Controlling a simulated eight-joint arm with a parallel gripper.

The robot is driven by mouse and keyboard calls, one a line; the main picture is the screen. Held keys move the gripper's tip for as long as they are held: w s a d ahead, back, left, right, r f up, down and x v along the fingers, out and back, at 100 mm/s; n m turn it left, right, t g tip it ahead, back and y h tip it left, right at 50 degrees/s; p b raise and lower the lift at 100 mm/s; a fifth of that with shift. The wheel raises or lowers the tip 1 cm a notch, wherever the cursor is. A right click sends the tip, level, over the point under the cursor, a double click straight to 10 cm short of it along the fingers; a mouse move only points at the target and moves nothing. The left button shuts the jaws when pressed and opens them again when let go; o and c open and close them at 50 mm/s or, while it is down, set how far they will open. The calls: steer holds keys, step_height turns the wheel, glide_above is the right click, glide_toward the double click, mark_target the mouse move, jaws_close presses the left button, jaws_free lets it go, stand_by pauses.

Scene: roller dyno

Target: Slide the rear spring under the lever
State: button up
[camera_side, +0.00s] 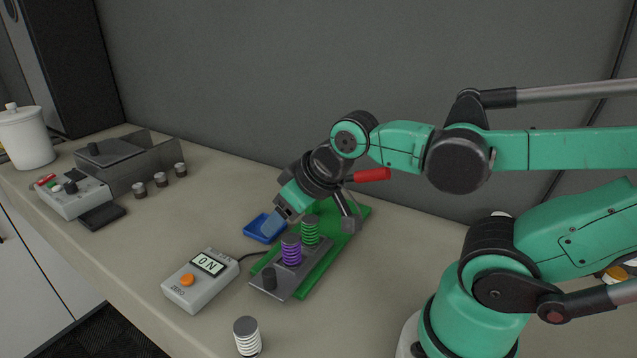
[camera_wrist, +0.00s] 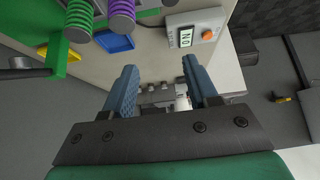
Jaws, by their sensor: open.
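A green spring (camera_side: 310,230) and a purple spring (camera_side: 291,250) stand upright on a grey rail on a green base plate (camera_side: 325,268). The green one is farther from the side camera; both also show at the top of the wrist view, green (camera_wrist: 77,20) left of purple (camera_wrist: 122,14). A lever with a red handle (camera_side: 372,175) rises behind my arm at the far end of the plate; its lower part is partly hidden. My gripper (camera_side: 270,226) tilts down beside the springs, over a blue tray. In the wrist view its blue fingers (camera_wrist: 159,72) are apart with nothing between them.
The blue tray (camera_side: 257,226) lies left of the plate. A control box (camera_side: 75,196), several small weights and a white pot (camera_side: 25,137) are far left.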

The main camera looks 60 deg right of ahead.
steer(key=shift+o, duration=0.6)
steer(key=g, duration=0.6)
glide_above(269, 272)
step_height(269, 272, down, 4)
steer(key=shift+d+f, duration=0.15)
steer(key=shift+f+g, duration=0.5)
steer(key=shift+g, duration=0.1)
steer(key=shift+f, duration=2.85)
jaws_close()
